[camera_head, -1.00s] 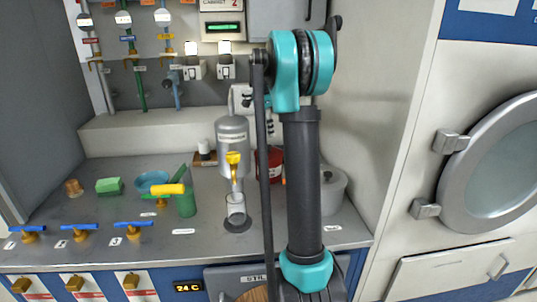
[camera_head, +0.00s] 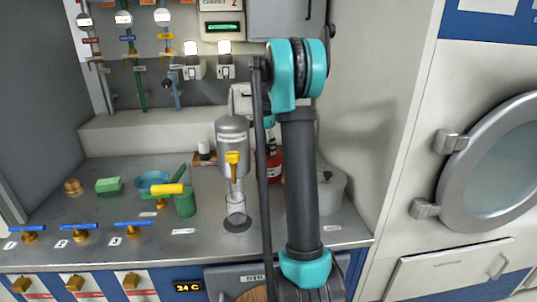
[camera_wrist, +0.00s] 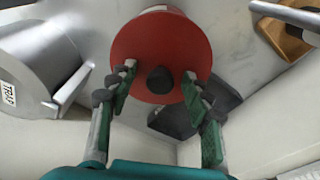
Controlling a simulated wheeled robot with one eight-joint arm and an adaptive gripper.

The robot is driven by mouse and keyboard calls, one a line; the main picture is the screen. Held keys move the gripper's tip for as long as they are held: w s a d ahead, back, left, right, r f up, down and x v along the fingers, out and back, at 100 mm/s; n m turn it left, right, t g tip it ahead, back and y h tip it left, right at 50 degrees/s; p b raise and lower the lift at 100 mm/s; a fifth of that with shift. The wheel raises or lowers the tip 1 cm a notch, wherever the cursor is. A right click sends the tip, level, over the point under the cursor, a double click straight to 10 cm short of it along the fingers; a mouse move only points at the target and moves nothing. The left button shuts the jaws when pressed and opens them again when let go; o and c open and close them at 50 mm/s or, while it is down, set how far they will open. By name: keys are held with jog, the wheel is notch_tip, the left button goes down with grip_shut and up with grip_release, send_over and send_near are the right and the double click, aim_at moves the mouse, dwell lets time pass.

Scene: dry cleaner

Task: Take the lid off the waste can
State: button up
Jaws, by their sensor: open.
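The red waste can (camera_head: 275,170) stands on the steel counter, partly hidden behind my arm in the head view. In the wrist view its round red lid (camera_wrist: 135,47) faces the camera, with a black knob (camera_wrist: 160,80) at the middle. The lid is on the can. My gripper (camera_wrist: 159,80) is open, with one finger on each side of the knob and a gap on both sides. The fingertips overlap the lid in the picture; their exact height over it is unclear. In the head view the gripper is mostly hidden by the arm.
A grey canister (camera_wrist: 35,60) labelled TRAP stands left of the can in the wrist view. A silver cylinder with a yellow tap (camera_head: 232,145) is left of the can in the head view, above a glass beaker (camera_head: 236,207). A grey pot (camera_head: 331,190) stands to the right.

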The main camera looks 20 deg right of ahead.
grip_shut()
dwell(0.3)
